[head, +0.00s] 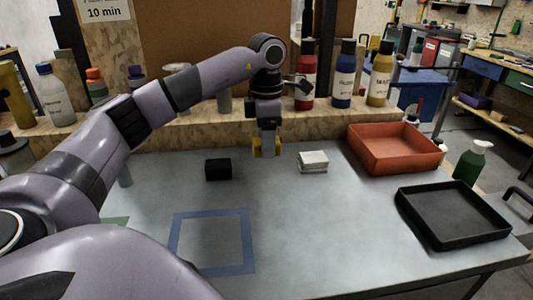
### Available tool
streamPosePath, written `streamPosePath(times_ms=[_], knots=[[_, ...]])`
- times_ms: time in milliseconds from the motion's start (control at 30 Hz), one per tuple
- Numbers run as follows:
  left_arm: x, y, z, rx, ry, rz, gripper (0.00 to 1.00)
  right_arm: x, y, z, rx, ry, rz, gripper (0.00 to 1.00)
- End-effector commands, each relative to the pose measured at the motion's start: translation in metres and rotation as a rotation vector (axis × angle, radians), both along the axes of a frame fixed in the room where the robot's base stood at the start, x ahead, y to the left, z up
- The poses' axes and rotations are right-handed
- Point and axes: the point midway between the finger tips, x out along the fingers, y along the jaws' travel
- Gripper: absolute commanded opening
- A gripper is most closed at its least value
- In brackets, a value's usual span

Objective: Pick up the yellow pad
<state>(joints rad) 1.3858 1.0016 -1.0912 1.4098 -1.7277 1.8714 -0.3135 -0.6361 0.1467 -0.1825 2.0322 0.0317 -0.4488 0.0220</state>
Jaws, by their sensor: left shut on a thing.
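The yellow pad (257,152) is between the fingers of my left gripper (267,146), near the back of the grey table. Only its yellow edges show on either side of the gripper, and the fingers hide its middle. My left gripper points down and is shut on the pad. I cannot tell whether the pad touches the table. My right gripper is not in view.
A black block (218,169) sits left of the gripper and a white block (313,161) right of it. A red tray (394,149) and a black tray (453,216) stand at the right. A blue tape square (249,240) marks the front, its inside clear. Bottles line the back ledge.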

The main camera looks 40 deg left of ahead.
Motion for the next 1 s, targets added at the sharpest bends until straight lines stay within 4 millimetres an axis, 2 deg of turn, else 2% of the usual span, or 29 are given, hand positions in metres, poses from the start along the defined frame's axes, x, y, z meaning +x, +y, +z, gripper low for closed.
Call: streamPosePath(times_ms=[33, 233, 400, 500, 700, 1000], knots=[[0.001, -0.001, 0.018, -0.001, -0.007, -0.002, 0.22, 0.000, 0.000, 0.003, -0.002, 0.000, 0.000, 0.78], [0.001, -0.001, 0.077, -0.001, -0.004, -0.001, 0.22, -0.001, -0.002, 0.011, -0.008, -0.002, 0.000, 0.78], [0.000, 0.000, 0.112, 0.000, -0.003, 0.000, 0.22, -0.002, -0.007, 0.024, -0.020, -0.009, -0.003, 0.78], [0.000, 0.000, 0.126, 0.000, -0.002, 0.000, 0.22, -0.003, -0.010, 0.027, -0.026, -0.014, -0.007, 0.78], [0.000, 0.000, 0.142, -0.001, -0.001, -0.001, 0.22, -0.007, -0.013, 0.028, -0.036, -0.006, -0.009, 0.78], [0.000, 0.000, 0.146, -0.001, 0.000, -0.001, 0.22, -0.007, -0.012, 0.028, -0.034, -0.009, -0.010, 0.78]])
